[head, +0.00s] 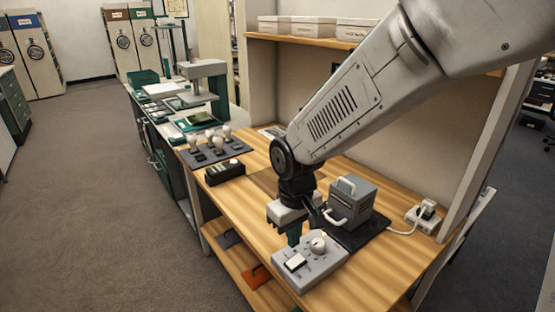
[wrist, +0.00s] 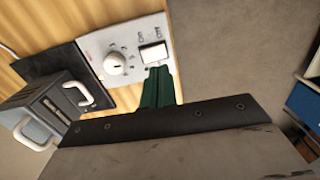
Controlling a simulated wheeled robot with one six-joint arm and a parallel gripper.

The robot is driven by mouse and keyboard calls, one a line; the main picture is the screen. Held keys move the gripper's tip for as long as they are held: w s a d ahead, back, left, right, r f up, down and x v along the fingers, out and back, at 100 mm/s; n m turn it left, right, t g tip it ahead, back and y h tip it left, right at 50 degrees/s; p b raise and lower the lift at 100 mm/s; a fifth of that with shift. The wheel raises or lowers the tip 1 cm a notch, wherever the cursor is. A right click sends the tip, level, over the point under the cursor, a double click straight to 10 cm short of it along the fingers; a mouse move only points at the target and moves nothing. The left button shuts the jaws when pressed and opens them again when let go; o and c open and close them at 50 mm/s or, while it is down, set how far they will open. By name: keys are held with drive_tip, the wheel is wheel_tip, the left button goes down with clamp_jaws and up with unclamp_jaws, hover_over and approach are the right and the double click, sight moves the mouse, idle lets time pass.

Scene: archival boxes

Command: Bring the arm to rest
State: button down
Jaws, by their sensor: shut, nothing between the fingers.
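My arm reaches down from the upper right in the head view. My gripper (head: 294,236) points down at the left edge of a grey control box with a dial and a white rocker switch (head: 310,262). In the wrist view my gripper (wrist: 157,72) shows its green fingers together with nothing between them. Their tips are close to the white rocker switch (wrist: 154,53); I cannot tell whether they touch it. The dial (wrist: 115,63) sits left of the switch in that view.
A grey device with white handles (head: 350,203) stands on a dark mat behind the control box. A power strip (head: 423,217) with a plug lies at right. A black box (head: 225,172) and a dark rack with white-topped items (head: 215,148) stand at left on the wooden bench (head: 375,275).

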drive_tip(key=s+d+r+m, duration=0.3)
drive_tip(key=s+d+r, duration=0.4)
drive_tip(key=s+d, duration=0.2)
drive_tip(key=s+d+r+m+t, duration=0.1)
drive_tip(key=s+d+r+m, duration=0.2)
drive_tip(key=s+d+r, duration=0.5)
drive_tip(key=s+d, duration=0.2)
drive_tip(key=d, duration=0.1)
drive_tip(key=shift+s+d+m+t, duration=0.15)
drive_tip(key=shift+d+m+t, duration=0.15)
drive_tip(key=shift+d+m, duration=0.1)
